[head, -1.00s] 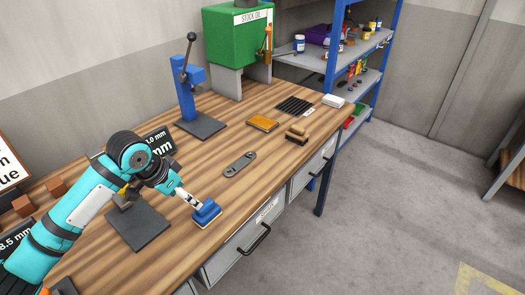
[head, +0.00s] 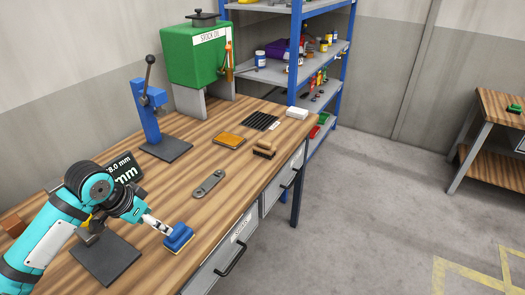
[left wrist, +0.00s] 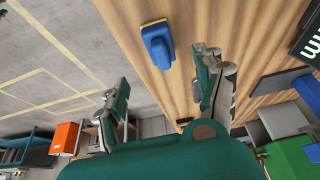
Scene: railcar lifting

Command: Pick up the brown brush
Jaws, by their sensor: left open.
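The brown brush (head: 264,149) appears to be the small item with a wooden-brown body and a dark part, lying near the bench's front edge, beyond a grey link plate. My left gripper (head: 160,227) is well short of it, low over the near part of the bench. A blue block with a yellow underside (head: 178,238) is just beyond the fingertips. In the left wrist view the fingers (left wrist: 165,68) are spread apart, with the blue block (left wrist: 157,45) ahead of them. I cannot make out the brown brush there. My right gripper is out of view.
The grey link plate (head: 208,183), an orange-brown pad (head: 229,140), a black ribbed mat (head: 260,121) and a white block (head: 297,113) lie on the workbench (head: 185,200). A blue press (head: 148,120) and green oil tank (head: 195,58) stand behind. Open floor lies to the right.

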